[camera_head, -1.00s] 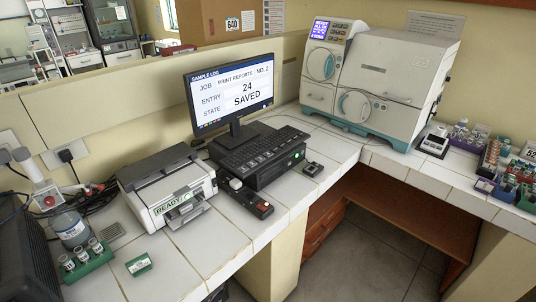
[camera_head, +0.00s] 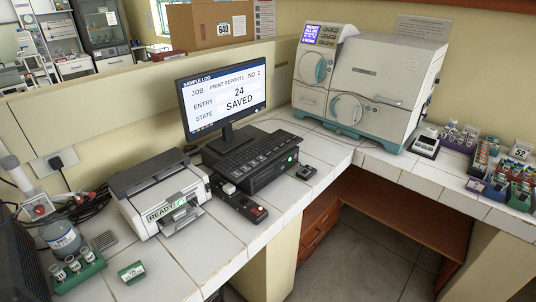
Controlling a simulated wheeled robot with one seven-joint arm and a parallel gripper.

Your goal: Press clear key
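No key with a readable "clear" label shows. A small black key box (camera_head: 239,203) lies on the tiled bench between the printer and the computer. It has a pale key (camera_head: 229,188) at its far end and a red key (camera_head: 259,212) at its near end; their markings are too small to read. The monitor (camera_head: 222,97) reads "SAMPLE LOG", job "PRINT REPORTS NO. 2", entry 24, state "SAVED". The printer (camera_head: 160,193) shows "READY" on its front label. My gripper is not in view.
A keyboard (camera_head: 252,151) rests on the black computer case (camera_head: 262,172). A small dark device (camera_head: 306,172) lies to its right. A large white instrument (camera_head: 370,85) stands behind. Vials in a green rack (camera_head: 78,272) stand front left. Colourful racks (camera_head: 495,190) fill the right bench.

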